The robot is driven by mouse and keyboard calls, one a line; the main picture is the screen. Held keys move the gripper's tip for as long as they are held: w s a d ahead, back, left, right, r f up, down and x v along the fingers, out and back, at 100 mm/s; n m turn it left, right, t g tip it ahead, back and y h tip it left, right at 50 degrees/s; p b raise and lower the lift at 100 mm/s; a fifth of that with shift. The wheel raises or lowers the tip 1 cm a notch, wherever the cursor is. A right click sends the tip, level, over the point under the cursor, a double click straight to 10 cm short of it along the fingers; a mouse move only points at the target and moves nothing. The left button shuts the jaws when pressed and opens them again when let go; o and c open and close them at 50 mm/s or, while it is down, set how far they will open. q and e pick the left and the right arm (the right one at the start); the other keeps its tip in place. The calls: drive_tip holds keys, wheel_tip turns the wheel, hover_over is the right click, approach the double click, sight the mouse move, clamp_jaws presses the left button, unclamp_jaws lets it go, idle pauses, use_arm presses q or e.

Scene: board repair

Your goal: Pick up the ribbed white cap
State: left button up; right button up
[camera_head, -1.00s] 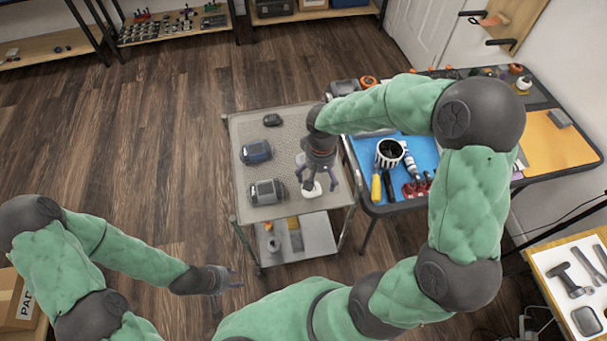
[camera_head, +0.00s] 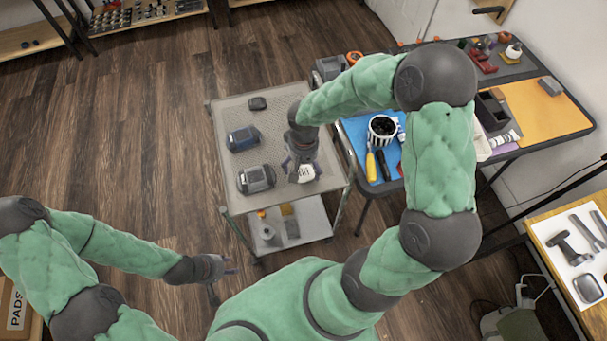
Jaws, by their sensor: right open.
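A small white piece (camera_head: 306,174), which looks like the ribbed white cap, sits on the cart's perforated top near its right front edge. Its ribs are too small to make out clearly. My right gripper (camera_head: 302,172) points down over it with its fingers open around it. The hand hides part of the piece, and I cannot tell whether the fingers touch it. My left gripper (camera_head: 224,283) is empty and open, low in front of the cart, with its fingers spread apart.
The grey cart (camera_head: 222,128) also holds two dark devices (camera_head: 243,138) (camera_head: 256,179) and a small black item (camera_head: 257,103). At right, a table has a blue mat (camera_head: 356,130) with a black-and-white striped cup (camera_head: 382,128) and tools. Wooden floor left of the cart is clear.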

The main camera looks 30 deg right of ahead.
sight(304, 174)
wheel_tip(304, 174, down, 3)
drive_tip(key=shift+r+b, duration=0.1)
drive_tip(key=shift+b, duration=0.3)
drive_tip(key=shift+r, duration=0.1)
drive_tip(key=c, duration=1)
drive_tip(key=shift+r, duration=0.1)
